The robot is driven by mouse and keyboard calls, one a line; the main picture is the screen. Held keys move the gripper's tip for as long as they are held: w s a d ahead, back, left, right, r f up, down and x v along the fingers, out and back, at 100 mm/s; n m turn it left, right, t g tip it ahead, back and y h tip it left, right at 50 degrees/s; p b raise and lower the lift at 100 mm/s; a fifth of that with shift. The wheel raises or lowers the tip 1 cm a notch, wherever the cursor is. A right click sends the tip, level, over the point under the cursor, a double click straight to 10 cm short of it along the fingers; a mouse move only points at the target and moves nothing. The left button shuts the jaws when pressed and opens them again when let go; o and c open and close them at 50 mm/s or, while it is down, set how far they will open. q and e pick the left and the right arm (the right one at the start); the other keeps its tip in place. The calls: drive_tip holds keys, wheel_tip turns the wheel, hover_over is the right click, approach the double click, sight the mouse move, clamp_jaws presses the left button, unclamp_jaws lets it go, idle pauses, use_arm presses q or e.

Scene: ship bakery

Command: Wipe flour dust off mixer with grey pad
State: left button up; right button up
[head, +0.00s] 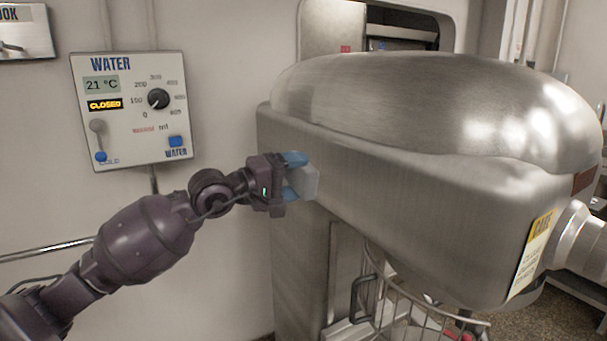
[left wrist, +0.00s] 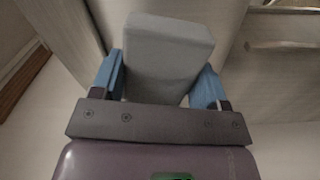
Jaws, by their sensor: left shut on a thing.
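The mixer (head: 400,190) is a large brushed-metal machine with a rounded top, filling the right half of the head view. My left gripper (head: 296,177) has blue fingers and is shut on the grey pad (head: 306,182). The pad is at the left end of the mixer head's near side and looks close to or against the metal; I cannot tell if it touches. In the left wrist view the grey pad (left wrist: 167,55) sits between the blue fingers. No flour dust stands out clearly on the mixer. My right gripper is not in view.
A water panel (head: 132,110) with a dial and blue knobs hangs on the wall at left. A wire guard (head: 405,310) sits under the mixer head. A yellow-and-white label (head: 532,252) and a round metal hub (head: 577,238) are at the mixer's right end.

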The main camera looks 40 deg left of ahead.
use_arm(q)
drive_tip(key=shift+s+a, duration=0.1)
drive_tip(key=shift+s, duration=0.1)
drive_tip(key=shift+v, duration=1.3)
drive_tip(key=shift+s, duration=0.15)
drive_tip(key=shift+f, duration=0.1)
